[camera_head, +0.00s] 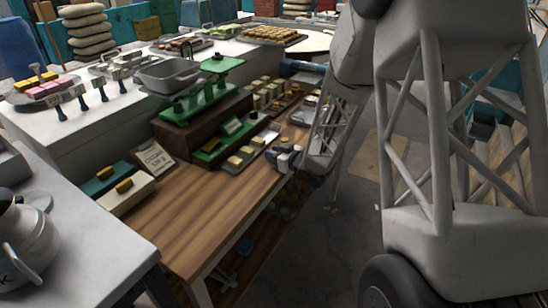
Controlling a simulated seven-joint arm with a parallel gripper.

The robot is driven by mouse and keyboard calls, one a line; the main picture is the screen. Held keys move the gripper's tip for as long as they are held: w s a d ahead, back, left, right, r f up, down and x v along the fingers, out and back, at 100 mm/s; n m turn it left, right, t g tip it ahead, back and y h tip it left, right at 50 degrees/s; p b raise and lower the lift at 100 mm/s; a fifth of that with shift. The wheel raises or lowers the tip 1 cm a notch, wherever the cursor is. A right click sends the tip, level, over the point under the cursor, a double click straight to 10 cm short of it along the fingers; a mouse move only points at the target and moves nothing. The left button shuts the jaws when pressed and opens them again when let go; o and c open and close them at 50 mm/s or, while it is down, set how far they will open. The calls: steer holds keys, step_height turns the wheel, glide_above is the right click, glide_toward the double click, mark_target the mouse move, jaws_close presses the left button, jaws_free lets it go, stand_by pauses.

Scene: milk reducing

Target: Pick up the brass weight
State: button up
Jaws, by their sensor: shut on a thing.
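My gripper (273,155) is at the right edge of the wooden table, beside the grey tray of yellow blocks. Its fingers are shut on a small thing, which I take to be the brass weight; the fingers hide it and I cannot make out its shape. Whether it is clear of the table top I cannot tell. A green balance scale (203,97) stands on a dark wooden box behind and left of my gripper.
The wooden table (205,208) is bare at the front. A grey tray (239,163), a green stand (209,146) and a leaning written sign (154,158) stand behind. A kettle (22,240) stands front left.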

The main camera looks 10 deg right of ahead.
steer(key=shift+r, duration=0.15)
steer(key=shift+r, duration=0.75)
step_height(320, 180, up, 2)
steer(key=shift+r, duration=0.1)
steer(key=s+r, duration=0.1)
steer(key=s, duration=1.5)
steer(key=shift+a, duration=0.15)
steer(key=shift+w+r, duration=0.1)
stand_by(0.6)
steer(key=w+a+r+n+g+y, duration=0.1)
steer(key=w+a+r, duration=0.2)
steer(key=w+r, duration=0.5)
steer(key=w+a+r+n+g+y, duration=0.2)
steer(key=w+a+r, duration=0.2)
steer(key=w+r, duration=0.4)
steer(key=w+a+r+n+g+y, duration=0.1)
steer(key=w+a+r, duration=0.3)
steer(key=w+r, duration=0.4)
steer(key=w, duration=0.4)
steer(key=shift+w+r+n, duration=0.15)
steer(key=shift+r+n, duration=0.15)
steer(key=shift+r, duration=0.05)
